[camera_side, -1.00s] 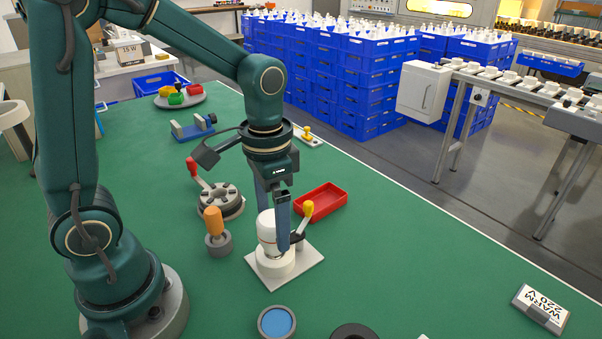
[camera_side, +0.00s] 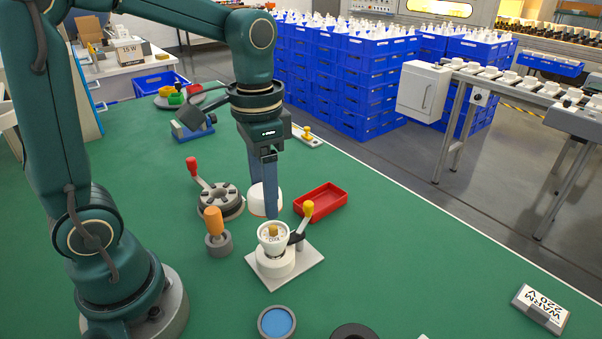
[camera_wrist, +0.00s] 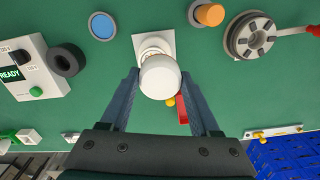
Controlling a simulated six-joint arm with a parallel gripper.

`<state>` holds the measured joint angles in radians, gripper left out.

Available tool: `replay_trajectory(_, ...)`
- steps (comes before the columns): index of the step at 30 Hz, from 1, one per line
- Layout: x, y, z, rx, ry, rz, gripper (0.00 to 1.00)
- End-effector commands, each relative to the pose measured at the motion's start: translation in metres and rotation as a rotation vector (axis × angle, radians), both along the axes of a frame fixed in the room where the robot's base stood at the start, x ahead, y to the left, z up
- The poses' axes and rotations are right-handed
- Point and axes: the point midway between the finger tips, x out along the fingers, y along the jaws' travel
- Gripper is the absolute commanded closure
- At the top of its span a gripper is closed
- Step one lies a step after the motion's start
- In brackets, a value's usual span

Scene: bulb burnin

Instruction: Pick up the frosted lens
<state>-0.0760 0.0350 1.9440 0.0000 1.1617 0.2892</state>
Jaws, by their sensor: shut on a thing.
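The frosted lens (camera_side: 256,203) is a white rounded dome with a thin reddish rim. It hangs between the two blue-grey fingers of my gripper (camera_side: 265,200), which are shut on it. The near finger hides part of it in the side view. In the wrist view the lens (camera_wrist: 160,78) sits between the fingertips of my gripper (camera_wrist: 160,74). The lens is apart from the white bulb body (camera_side: 268,240), which stands in a round holder on a white square plate (camera_side: 305,262). The body's open top shows a brass-coloured piece inside.
A yellow-knobbed lever (camera_side: 307,210) stands beside the holder. A red tray (camera_side: 321,202) lies behind it. An orange-handled tool (camera_side: 213,220) and a round grey fixture with a red lever (camera_side: 221,201) are at left. A blue-topped disc (camera_side: 277,322) lies in front.

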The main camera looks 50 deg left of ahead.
Motion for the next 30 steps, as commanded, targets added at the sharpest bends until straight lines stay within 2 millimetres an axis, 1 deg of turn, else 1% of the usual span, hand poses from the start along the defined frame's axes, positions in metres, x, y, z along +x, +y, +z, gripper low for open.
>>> replay_trajectory(1,-0.003,0.010,0.006,0.000,-0.004,0.011,0.88)
replay_trajectory(9,-0.022,0.055,0.035,0.001,-0.004,0.012,0.88)
replay_trajectory(15,-0.033,0.080,0.051,0.002,-0.002,0.008,0.88)
replay_trajectory(22,-0.039,0.095,0.061,0.001,-0.001,0.003,0.88)
replay_trajectory(30,-0.040,0.097,0.077,0.001,0.000,0.000,0.88)
